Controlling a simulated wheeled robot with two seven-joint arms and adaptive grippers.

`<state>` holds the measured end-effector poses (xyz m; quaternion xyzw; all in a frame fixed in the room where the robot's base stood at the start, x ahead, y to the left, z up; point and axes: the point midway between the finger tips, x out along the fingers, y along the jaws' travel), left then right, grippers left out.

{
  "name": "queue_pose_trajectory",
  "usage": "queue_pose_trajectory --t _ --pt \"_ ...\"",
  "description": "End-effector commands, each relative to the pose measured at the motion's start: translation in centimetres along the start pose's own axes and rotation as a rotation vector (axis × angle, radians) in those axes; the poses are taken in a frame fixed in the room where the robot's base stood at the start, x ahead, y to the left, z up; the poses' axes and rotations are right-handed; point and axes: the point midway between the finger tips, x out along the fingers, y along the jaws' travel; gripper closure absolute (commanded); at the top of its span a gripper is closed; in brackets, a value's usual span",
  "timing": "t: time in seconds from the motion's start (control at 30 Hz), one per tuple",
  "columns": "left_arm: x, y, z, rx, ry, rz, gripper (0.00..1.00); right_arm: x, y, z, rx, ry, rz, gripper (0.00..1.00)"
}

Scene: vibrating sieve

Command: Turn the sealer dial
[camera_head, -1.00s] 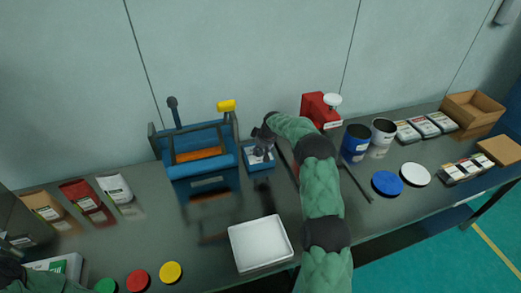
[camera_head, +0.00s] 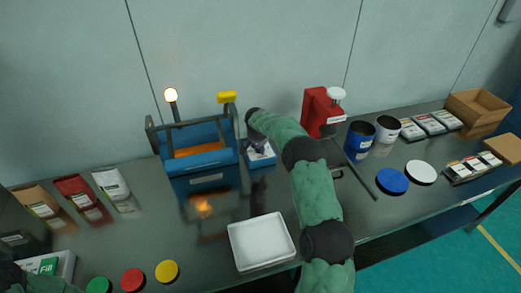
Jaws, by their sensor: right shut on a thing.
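A small blue box with a pale top (camera_head: 262,160) stands on the table just right of the blue sieve frame (camera_head: 205,166). My right gripper (camera_head: 257,143) is at this box's top, mostly hidden behind my own forearm. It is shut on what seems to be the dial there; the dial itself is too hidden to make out. The sieve has an orange inside, a yellow block on top and a lamp (camera_head: 171,96) on a post, which glows. My left arm shows only as a green sleeve at the lower left; its gripper is out of view.
A red device (camera_head: 319,112) with a white round top stands behind my right arm. Blue and white tubs (camera_head: 359,139), lids and packets lie to the right, with a carton (camera_head: 476,108). A white tray (camera_head: 262,243) is in front. Pouches and coloured discs are at left.

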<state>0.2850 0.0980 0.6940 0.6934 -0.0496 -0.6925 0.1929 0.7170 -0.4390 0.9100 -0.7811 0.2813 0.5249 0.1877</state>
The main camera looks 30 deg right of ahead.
Motion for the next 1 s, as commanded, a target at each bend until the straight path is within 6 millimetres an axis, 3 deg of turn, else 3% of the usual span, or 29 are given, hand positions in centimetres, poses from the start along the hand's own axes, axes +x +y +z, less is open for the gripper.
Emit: queue_pose_trajectory --t 0.03,0.33,0.83,0.87,0.9,1.0 --pt "0.39 -0.14 -0.02 0.000 0.000 0.000 0.60 -0.40 -0.56 -0.69 0.022 0.022 -0.005 0.90" --pt "0.96 -0.34 -0.05 0.000 0.000 0.000 0.60 -0.57 -0.45 -0.83 0.111 0.022 0.031 0.90" --pt "1.00 -0.36 -0.05 0.000 0.000 0.000 0.60 -0.71 -0.32 -0.96 0.125 0.023 0.037 0.90" --pt "1.00 -0.36 -0.05 0.000 0.000 0.000 0.60 -0.71 -0.31 -0.96 0.125 0.023 0.038 0.49" --pt "1.00 -0.36 -0.05 0.000 0.000 0.000 0.60 -0.70 -0.30 -0.95 0.125 0.023 0.038 0.38" --pt "1.00 -0.36 -0.05 0.000 0.000 0.000 0.60 -0.58 -0.25 -0.80 0.124 0.019 0.040 0.37"
